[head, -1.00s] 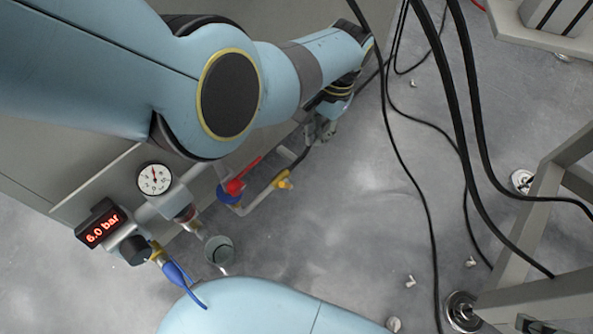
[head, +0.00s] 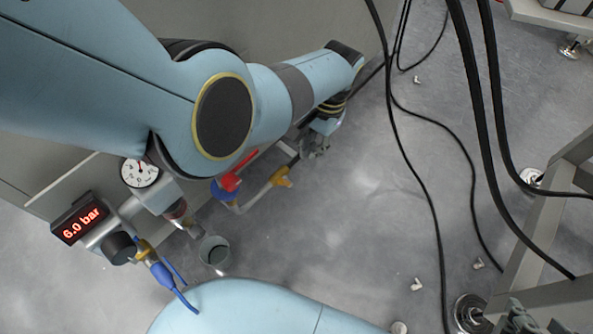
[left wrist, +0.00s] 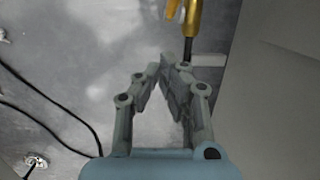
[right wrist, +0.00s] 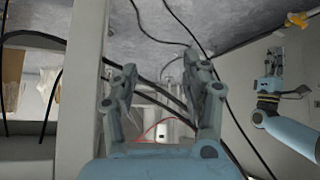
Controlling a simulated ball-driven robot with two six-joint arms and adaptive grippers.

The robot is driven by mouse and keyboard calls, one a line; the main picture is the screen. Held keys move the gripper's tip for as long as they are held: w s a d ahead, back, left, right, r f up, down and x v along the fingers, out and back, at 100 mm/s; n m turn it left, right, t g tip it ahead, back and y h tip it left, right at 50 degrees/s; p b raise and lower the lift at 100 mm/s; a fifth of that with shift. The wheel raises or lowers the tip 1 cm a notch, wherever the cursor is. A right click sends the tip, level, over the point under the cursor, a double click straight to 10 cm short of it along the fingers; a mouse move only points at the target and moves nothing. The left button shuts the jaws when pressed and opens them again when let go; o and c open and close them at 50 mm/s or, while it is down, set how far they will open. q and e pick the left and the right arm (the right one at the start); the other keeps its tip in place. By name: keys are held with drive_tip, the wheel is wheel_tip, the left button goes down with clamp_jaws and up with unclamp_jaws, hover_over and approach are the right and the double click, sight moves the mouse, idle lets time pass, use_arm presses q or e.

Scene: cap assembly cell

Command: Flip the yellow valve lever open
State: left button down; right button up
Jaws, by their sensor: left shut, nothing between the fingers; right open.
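The yellow valve lever (head: 282,177) sits on the thin pipe branch low beside the cabinet in the head view. In the left wrist view, a brass valve body (left wrist: 192,18) with a yellow lever (left wrist: 172,9) is at the top edge, partly cut off. My left gripper (head: 316,147) is just above and right of the lever in the head view, apart from it. In its wrist view the left gripper (left wrist: 166,68) is shut and empty, its fingertips below the valve. My right gripper (right wrist: 160,65) is open and empty, far from the valve, which shows as a small yellow spot (right wrist: 298,19).
A red lever (head: 236,173) on a blue valve, a pressure gauge (head: 140,172), a filter bowl (head: 214,251) and a 6.0 bar display (head: 80,221) line the pipe. Black cables (head: 420,165) hang at right, near a grey frame (head: 535,220). Bare floor lies between.

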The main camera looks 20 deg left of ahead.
sight(284, 182)
use_arm(q)
drive_tip(key=s+a+f+b, duration=0.2)
drive_tip(key=s+f, duration=0.1)
drive_tip(key=f, duration=0.2)
drive_tip(key=shift+s+a, duration=0.15)
drive_tip(key=shift+s, duration=0.1)
use_arm(e)
drive_tip(key=s+f+t, duration=0.1)
drive_tip(key=t, duration=0.2)
drive_tip(key=shift+s+a+f+t, duration=0.25)
drive_tip(key=shift+s+f+t, duration=0.05)
drive_tip(key=shift+s+f, duration=0.1)
